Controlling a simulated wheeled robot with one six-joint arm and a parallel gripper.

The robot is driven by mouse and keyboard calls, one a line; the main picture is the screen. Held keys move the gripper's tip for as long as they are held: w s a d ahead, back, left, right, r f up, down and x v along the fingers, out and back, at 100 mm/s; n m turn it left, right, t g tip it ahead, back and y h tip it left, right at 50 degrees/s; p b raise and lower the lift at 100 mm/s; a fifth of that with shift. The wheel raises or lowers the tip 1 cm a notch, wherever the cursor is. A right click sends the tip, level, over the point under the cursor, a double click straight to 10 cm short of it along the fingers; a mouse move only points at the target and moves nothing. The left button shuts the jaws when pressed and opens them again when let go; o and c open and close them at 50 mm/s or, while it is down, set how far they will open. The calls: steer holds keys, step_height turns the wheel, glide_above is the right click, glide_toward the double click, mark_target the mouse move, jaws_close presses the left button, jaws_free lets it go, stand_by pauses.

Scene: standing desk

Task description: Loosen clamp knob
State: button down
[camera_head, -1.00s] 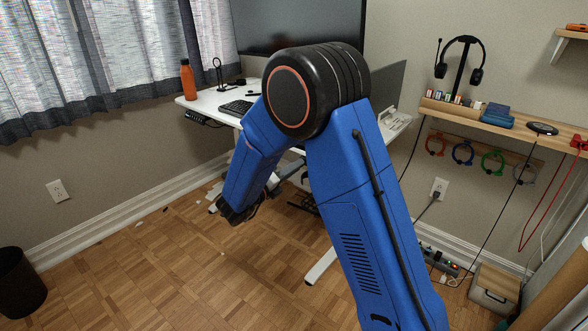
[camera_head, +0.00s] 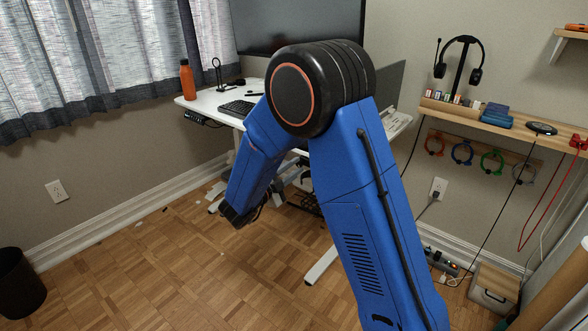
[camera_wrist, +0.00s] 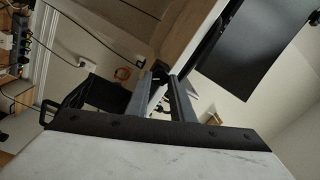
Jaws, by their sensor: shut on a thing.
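In the wrist view, my gripper (camera_wrist: 160,78) shows as two grey fingers reaching up from a dark crossbar. They are shut on a small dark piece (camera_wrist: 158,68) at their tips, which looks like the clamp knob. The piece lies by the edge of the desk; its shape and how far it is turned are too small and dark to tell. In the head view, my blue arm covers the near side of the white standing desk (camera_head: 208,102), and the knob and fingertips are hidden.
A monitor (camera_head: 295,25), keyboard (camera_head: 237,108) and orange bottle (camera_head: 187,80) stand on the desk. A wooden shelf (camera_head: 465,114) with a headset (camera_head: 460,60) is on the right wall. Cables and a power strip (camera_head: 440,261) lie below it. The floor at left is mostly clear.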

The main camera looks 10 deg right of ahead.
steer(key=n, duration=1)
steer(key=shift+n+y, duration=0.3)
steer(key=n, duration=1)
steer(key=shift+a+r+y, duration=0.1)
steer(key=shift+y, duration=0.2)
steer(key=c, duration=1.5)
jaws_free()
steer(key=shift+c, duration=0.2)
